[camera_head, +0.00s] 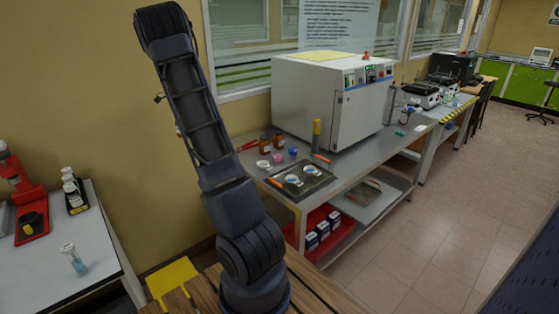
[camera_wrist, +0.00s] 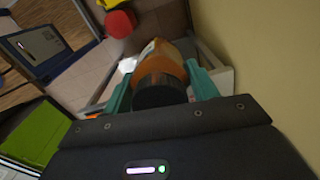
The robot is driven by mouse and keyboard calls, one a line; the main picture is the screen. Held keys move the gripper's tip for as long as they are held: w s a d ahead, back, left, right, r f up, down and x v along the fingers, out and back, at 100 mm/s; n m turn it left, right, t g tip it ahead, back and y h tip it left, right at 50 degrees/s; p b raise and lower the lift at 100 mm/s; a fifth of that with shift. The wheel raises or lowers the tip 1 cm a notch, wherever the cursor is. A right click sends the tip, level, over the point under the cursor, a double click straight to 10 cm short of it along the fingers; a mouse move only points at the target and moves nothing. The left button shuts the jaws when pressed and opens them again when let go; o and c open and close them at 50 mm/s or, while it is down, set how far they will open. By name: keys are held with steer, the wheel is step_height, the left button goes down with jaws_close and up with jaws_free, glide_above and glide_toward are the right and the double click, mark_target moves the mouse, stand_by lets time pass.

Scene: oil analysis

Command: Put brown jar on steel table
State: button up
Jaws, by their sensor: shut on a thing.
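In the wrist view my gripper (camera_wrist: 162,82) is shut on a brown jar (camera_wrist: 166,58) with a black lid (camera_wrist: 160,90). Its teal fingers lie on either side of the jar, and the lid faces the camera. The jar is tilted in this view, with a pale label partly showing. In the head view my arm stands raised, and neither my gripper nor the held jar can be made out. A grey metal table (camera_head: 362,158), which looks like the steel table, stands along the wall at the centre.
A white table (camera_head: 75,275) with a red device (camera_head: 30,228) is at left. Floor (camera_head: 440,240) at right is clear.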

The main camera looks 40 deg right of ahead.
steer(key=s+d+f+m, duration=0.1)
steer(key=s+d+m, duration=0.25)
steer(key=d, duration=1.15)
steer(key=s+d+m, duration=0.3)
steer(key=s+d, duration=0.1)
steer(key=d, duration=1.1)
steer(key=f, duration=2)
steer(key=shift+w+d, duration=0.15)
steer(key=shift+d, duration=0.05)
steer(key=shift+f, duration=0.1)
steer(key=o, duration=1.1)
